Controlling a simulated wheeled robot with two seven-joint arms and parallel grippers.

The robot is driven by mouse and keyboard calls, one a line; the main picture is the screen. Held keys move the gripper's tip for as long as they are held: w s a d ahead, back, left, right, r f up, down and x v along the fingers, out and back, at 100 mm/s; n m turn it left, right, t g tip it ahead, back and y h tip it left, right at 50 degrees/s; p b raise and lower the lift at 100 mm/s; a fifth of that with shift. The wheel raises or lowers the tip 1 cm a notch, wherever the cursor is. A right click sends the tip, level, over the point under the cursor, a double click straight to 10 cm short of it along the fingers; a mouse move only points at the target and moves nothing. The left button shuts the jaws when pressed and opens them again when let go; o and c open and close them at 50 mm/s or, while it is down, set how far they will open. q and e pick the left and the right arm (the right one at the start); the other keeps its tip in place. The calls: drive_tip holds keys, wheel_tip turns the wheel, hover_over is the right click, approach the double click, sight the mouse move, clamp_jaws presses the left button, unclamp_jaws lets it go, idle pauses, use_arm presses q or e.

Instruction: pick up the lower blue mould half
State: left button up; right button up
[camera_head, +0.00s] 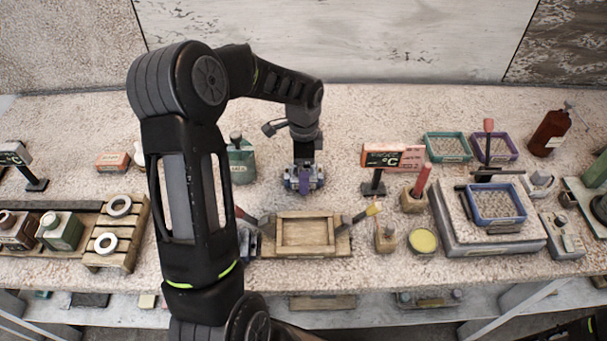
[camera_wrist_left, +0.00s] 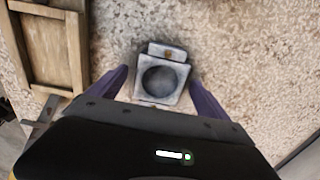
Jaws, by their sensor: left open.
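The lower blue mould half (camera_wrist_left: 162,82) shows in the left wrist view as a pale blue-grey square block with a round hollow and a small raised tab on its far side. It sits on the speckled worktop. My left gripper (camera_head: 304,184) is pointed down over the table behind the wooden frame in the head view. In the left wrist view its purple fingers (camera_wrist_left: 159,86) are spread, one on each side of the block. I see no clear contact. In the head view the gripper largely hides the block. My right gripper is out of view.
A wooden frame (camera_head: 265,241) lies in front of the gripper and shows at the left of the wrist view (camera_wrist_left: 15,48). A green bottle (camera_head: 241,164) stands left of the gripper, a small display on a stand (camera_head: 383,157) to the right. The worktop behind is clear.

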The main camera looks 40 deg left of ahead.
use_arm(q)
drive_tip(key=shift+c, duration=0.2)
drive_tip(key=c, duration=1.6)
drive_tip(key=shift+r, duration=0.1)
wheel_tip(320, 180, up, 10)
drive_tip(key=shift+f+b, duration=0.1)
drive_tip(key=shift+b, duration=0.65)
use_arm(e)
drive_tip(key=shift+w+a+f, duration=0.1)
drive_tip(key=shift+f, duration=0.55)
